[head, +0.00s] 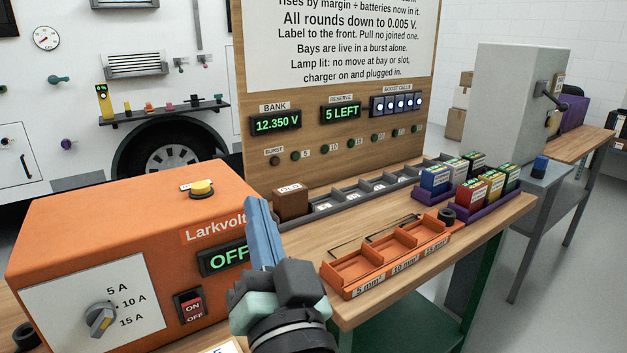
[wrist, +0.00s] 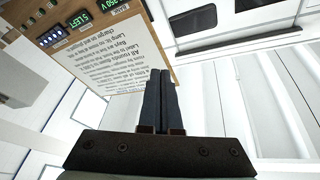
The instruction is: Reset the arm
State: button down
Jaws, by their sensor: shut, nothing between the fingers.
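My gripper (head: 264,230) is raised in front of the bench in the head view, its blue fingers pointing up and together. It stands before the right side of the orange Larkvolt charger (head: 130,240), whose display (head: 226,257) reads OFF. In the wrist view my gripper (wrist: 160,85) is shut and empty, with dark fingers side by side. The wrist view is tilted and shows the instruction board (wrist: 110,65) upside down, and the white vehicle wall. My gripper hides part of the charger's right edge.
An orange tray (head: 388,262) with empty compartments lies on the bench right of my gripper. A grey slotted rail (head: 340,205) runs behind it. Several battery blocks stand in purple trays (head: 450,213) to the right. A brown block (head: 291,203) sits by the charger.

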jog(key=s+d+r+n+t+h, duration=0.1)
jog(key=s+d+r+t+h, duration=0.15)
jog(key=r, duration=0.45)
jog(key=s+d+r+n+t+h, duration=0.1)
jog(key=s+r+t+h, duration=0.1)
jog(key=s+r, duration=0.35)
jog(key=s+d+r+t+h, duration=0.2)
jog(key=r, duration=0.7)
notch_tip(320, 180, up, 20)
jog(key=p, duration=2)
jog(key=shift+s+d, duration=0.2)
jog(key=shift+s, duration=0.05)
jog(key=shift+t, duration=0.25)
